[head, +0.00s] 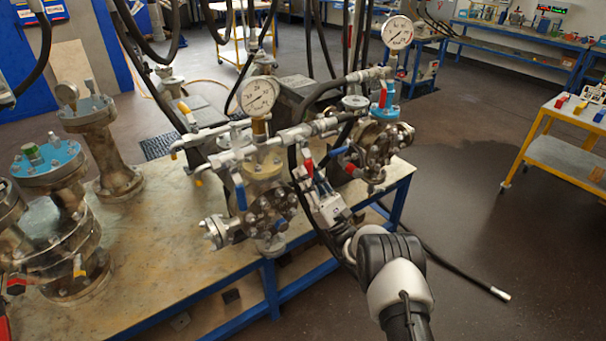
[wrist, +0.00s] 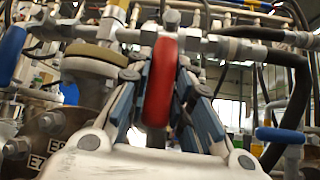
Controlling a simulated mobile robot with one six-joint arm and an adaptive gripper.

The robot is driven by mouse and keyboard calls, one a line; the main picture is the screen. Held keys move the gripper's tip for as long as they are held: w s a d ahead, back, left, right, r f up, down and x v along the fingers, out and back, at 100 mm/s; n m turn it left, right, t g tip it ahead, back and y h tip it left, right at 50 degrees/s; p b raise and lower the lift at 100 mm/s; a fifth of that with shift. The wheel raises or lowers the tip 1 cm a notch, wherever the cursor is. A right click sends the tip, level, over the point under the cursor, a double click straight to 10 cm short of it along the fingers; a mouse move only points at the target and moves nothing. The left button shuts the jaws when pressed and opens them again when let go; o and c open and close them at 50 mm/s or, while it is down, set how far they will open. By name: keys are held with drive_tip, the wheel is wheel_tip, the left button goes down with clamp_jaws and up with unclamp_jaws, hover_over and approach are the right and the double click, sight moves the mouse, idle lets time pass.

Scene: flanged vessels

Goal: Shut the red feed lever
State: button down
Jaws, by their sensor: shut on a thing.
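The red lever (wrist: 160,82) stands upright in the middle of the wrist view, between the fingers of my gripper (wrist: 160,90). The blue-grey fingers are closed on it from both sides. In the head view, my gripper (head: 308,182) reaches in from the lower right to the red lever (head: 308,167), beside the front flanged vessel (head: 268,205).
Blue levers flank the gripper in the wrist view, one at left (wrist: 12,52) and one at right (wrist: 280,135). A second vessel (head: 378,145) with a gauge (head: 398,33) stands behind. A black hose (wrist: 298,95) hangs close on the right. The table's left part (head: 150,235) has clear space.

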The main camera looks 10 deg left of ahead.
drive_tip(key=c, duration=1.4)
unclamp_jaws()
drive_tip(key=v, duration=0.7)
drive_tip(key=shift+s+d+f, duration=0.1)
drive_tip(key=shift+f, duration=0.05)
